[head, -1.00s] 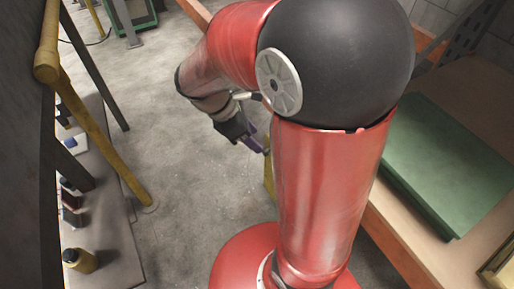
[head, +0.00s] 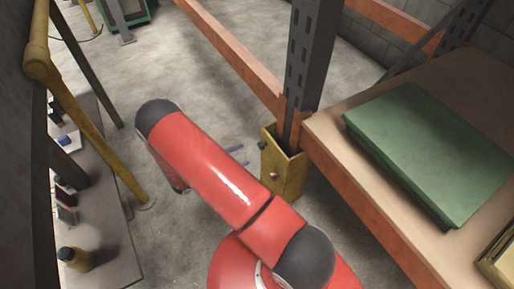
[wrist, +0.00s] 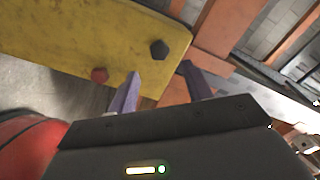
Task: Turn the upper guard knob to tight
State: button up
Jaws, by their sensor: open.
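The yellow guard (head: 285,178) stands around the foot of the dark rack upright. Its upper knob (head: 262,145) is dark and sits near its top edge; a red knob (head: 274,177) sits lower. The wrist view shows the yellow guard face (wrist: 75,32), the dark six-sided knob (wrist: 159,49) and the red knob (wrist: 99,75). My gripper (wrist: 160,71) is open, its two purple fingers apart, with the dark knob showing just beyond the gap between the tips. No contact is visible. In the head view, the fingertips of my gripper (head: 238,156) point toward the guard; my arm hides the rest.
A rack shelf (head: 345,150) with a green box (head: 430,150) stands to the right. An orange beam (head: 235,55) runs back from the upright (head: 312,60). A yellow rail (head: 95,125) and a bench with bottles (head: 75,258) are at left. The floor between is clear.

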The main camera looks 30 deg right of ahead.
aim_at(260, 147)
jog(key=d, duration=0.7)
jog(key=shift+w+d, duration=0.1)
jog(key=shift+d, duration=0.1)
jog(key=c, duration=1)
